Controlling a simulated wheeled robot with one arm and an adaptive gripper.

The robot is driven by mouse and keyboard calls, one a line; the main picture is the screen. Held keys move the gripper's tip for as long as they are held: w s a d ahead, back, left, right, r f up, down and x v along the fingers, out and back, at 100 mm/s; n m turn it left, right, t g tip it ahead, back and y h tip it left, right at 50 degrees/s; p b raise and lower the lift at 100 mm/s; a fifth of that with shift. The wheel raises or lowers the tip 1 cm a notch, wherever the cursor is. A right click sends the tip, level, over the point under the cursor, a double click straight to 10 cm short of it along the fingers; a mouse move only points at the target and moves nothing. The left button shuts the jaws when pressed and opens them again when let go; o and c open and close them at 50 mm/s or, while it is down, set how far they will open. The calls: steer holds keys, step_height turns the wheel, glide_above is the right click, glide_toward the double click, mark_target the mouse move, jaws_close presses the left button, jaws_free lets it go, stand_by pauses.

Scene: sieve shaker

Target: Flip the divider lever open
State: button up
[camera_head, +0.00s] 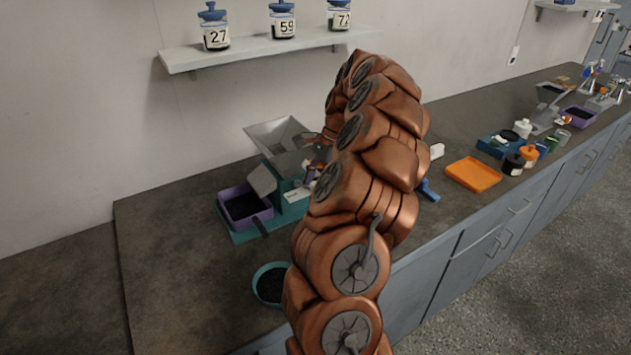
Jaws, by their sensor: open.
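The sieve shaker stands on the dark bench, left of my arm. It has a grey hopper (272,132) on top, a slanted grey plate (262,180) and a teal base (290,213). A purple tray (232,192) with dark grains sits at its left front. My gripper (313,166) is at the right side of the shaker, close to the hopper, and mostly hidden behind my copper arm. I cannot make out its fingertips or whether it touches anything. The divider lever cannot be picked out; my arm covers that side of the machine.
A teal-rimmed bowl (258,288) of dark grains stands near the front. An orange tray (473,174), a blue item (428,191) and several small containers lie right of my arm. A wall shelf (262,51) holds numbered jars above. The bench's left part is clear.

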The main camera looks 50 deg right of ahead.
steer(key=shift+f, duration=0.1)
jaws_close()
steer(key=shift+d+f+b, duration=0.15)
steer(key=shift+b, duration=0.3)
steer(key=shift+d+n, duration=0.15)
steer(key=shift+n, duration=0.35)
jaws_free()
steer(key=shift+r, duration=0.2)
